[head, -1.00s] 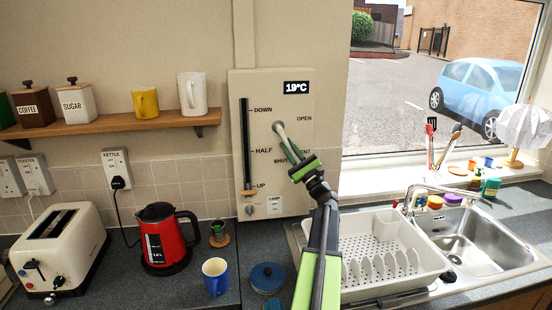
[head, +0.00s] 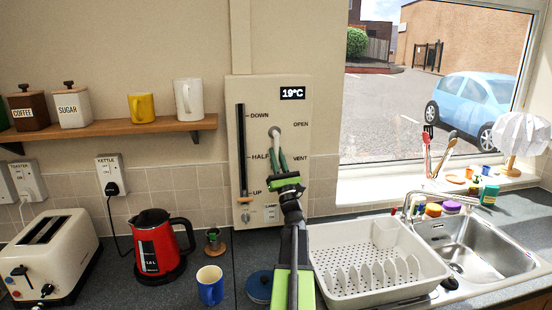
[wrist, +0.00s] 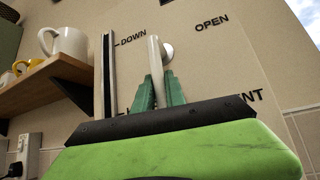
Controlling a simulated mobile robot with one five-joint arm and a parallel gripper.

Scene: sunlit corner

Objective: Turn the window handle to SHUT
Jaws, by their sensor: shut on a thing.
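The window handle (head: 274,141) is a pale lever on a round pivot on the beige wall panel (head: 293,205). It points nearly straight down, with a slight lean to the right at its lower end. OPEN (head: 301,124) and VENT (head: 300,158) show to its right; the SHUT label is hidden behind my gripper. My gripper (head: 278,160) reaches up from below and is shut on the lever. In the wrist view, the green fingers (wrist: 160,92) stand on either side of the handle (wrist: 155,65), below its round pivot (wrist: 167,52).
A vertical slider (head: 242,150) marked DOWN, HALF and UP is left of the handle. A shelf (head: 120,130) with mugs is further left. A red kettle (head: 157,247) and blue mug (head: 210,285) stand below; a dish rack (head: 340,283) is at lower right.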

